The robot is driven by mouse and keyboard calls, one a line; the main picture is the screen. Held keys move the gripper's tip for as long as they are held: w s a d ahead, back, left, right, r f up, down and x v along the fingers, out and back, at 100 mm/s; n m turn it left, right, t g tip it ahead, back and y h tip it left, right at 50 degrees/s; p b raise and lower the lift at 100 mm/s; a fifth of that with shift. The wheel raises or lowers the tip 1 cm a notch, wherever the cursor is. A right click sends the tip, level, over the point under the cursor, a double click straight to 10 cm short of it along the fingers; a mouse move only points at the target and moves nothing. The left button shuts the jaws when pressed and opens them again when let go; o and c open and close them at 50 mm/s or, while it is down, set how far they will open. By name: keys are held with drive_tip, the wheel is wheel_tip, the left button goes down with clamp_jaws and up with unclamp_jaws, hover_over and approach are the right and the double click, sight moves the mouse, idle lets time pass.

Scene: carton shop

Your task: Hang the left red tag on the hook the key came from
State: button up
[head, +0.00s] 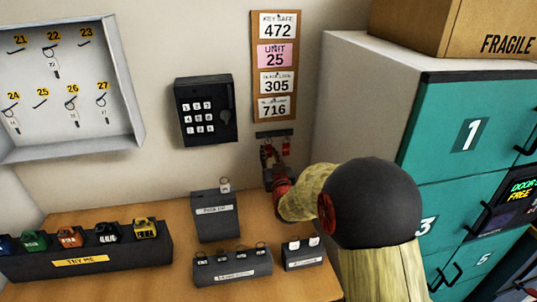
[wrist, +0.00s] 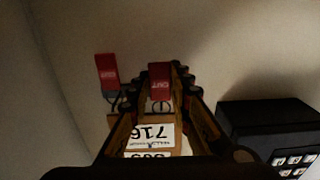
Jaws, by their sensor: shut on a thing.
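Two red tags hang from a small dark rail (head: 274,134) on the wall. The left red tag (head: 267,151) is between my gripper's fingers; it shows in the wrist view (wrist: 160,82), reading "OUT" upside down. The right red tag (head: 286,147) hangs beside it, outside the fingers, and shows at the left of the wrist view (wrist: 107,72). My gripper (head: 273,162) is shut on the left tag at the rail. The white hook cabinet (head: 137,115) has numbered hooks. Hook 25 (head: 41,101) looks bare, as do 21 and 23; 22, 24, 26 and 27 hold keys.
A black keypad box (head: 206,112) is on the wall between cabinet and rail. A sign strip (head: 275,40) above the rail includes a pink "UNIT 25" card. Teal lockers (head: 455,190) stand at right. Dark holders, including the TRY ME rack (head: 85,263), sit on the wooden desk.

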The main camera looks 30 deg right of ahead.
drive_tip(key=b+v, duration=0.1)
drive_tip(key=v, duration=0.6)
drive_tip(key=shift+s, duration=0.2)
idle(0.6)
drive_tip(key=shift+a, duration=0.1)
idle(1.0)
